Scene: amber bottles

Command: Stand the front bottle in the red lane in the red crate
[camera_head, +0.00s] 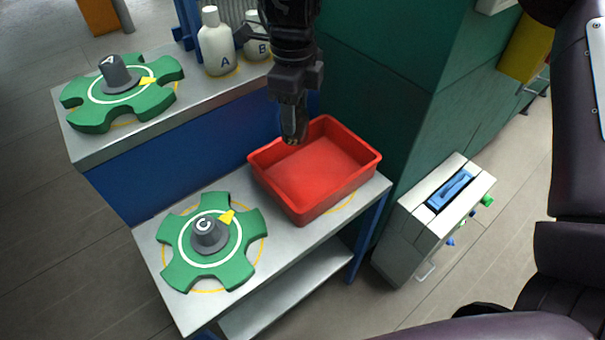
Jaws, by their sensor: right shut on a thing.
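The red crate (361,164) stands on the back right part of the lower grey bench, and its visible floor looks empty. My right gripper (293,138) reaches down from the top, with its tip over the crate's back left rim in the picture. It is shut on a small dark, brownish thing, mostly hidden by the fingers, which looks like the bottle; its shape and tilt are unclear. I cannot see a red lane or other amber bottles. My left gripper is not in view.
A green five-lobed fixture C (177,270) sits left of the crate on the lower bench (285,262). A green cabinet (385,75) rises behind the crate. A grey-white box (408,235) stands right.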

